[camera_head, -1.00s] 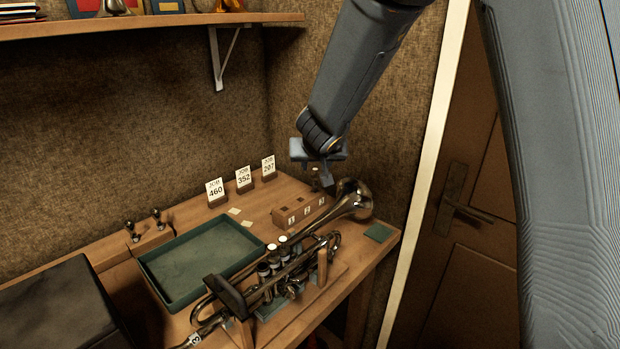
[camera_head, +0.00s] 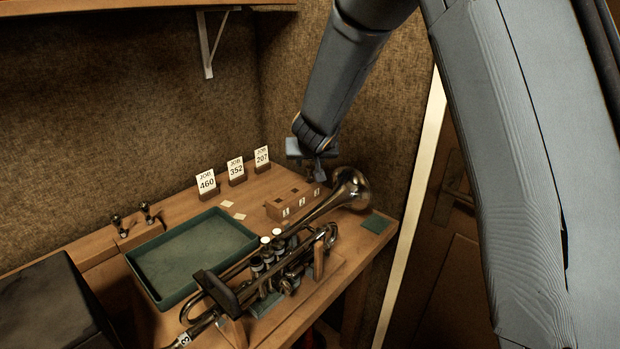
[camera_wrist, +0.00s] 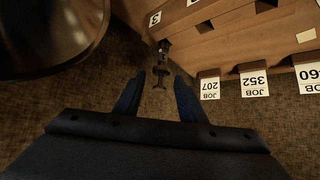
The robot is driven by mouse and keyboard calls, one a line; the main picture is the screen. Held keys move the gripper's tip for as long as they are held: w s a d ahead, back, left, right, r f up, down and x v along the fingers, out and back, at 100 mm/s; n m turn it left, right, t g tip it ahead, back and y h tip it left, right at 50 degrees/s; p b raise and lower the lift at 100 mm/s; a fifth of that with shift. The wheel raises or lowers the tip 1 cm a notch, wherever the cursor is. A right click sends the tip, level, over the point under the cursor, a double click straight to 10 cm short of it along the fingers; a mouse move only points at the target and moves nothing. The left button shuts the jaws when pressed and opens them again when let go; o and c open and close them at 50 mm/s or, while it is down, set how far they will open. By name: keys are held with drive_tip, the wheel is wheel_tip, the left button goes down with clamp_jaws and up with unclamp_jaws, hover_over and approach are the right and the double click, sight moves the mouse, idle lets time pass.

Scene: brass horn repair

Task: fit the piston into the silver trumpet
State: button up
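The silver trumpet (camera_head: 318,212) lies on a wooden stand on the bench, its bell toward the back right. White-topped valves stand up at its middle. A small wooden block (camera_head: 284,211) with numbered labels sits behind it; it also shows in the wrist view (camera_wrist: 215,28). A dark piston (camera_wrist: 160,70) with a slim stem is at the block's end by label 3. My gripper (camera_wrist: 158,76) is open, its fingers on either side of the piston's stem with visible gaps. In the head view my gripper (camera_head: 319,172) is over the block's right end, and it mostly hides the piston.
A green tray (camera_head: 150,282) lies left of the trumpet. Job cards 460 (camera_head: 207,183), 352 (camera_head: 236,169) and 207 (camera_head: 262,157) stand behind the block. The trumpet's bell (camera_head: 351,189) is close beside my gripper. A green pad (camera_head: 376,224) lies at the bench's right edge.

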clamp_jaws()
drive_tip(key=shift+r, duration=0.1)
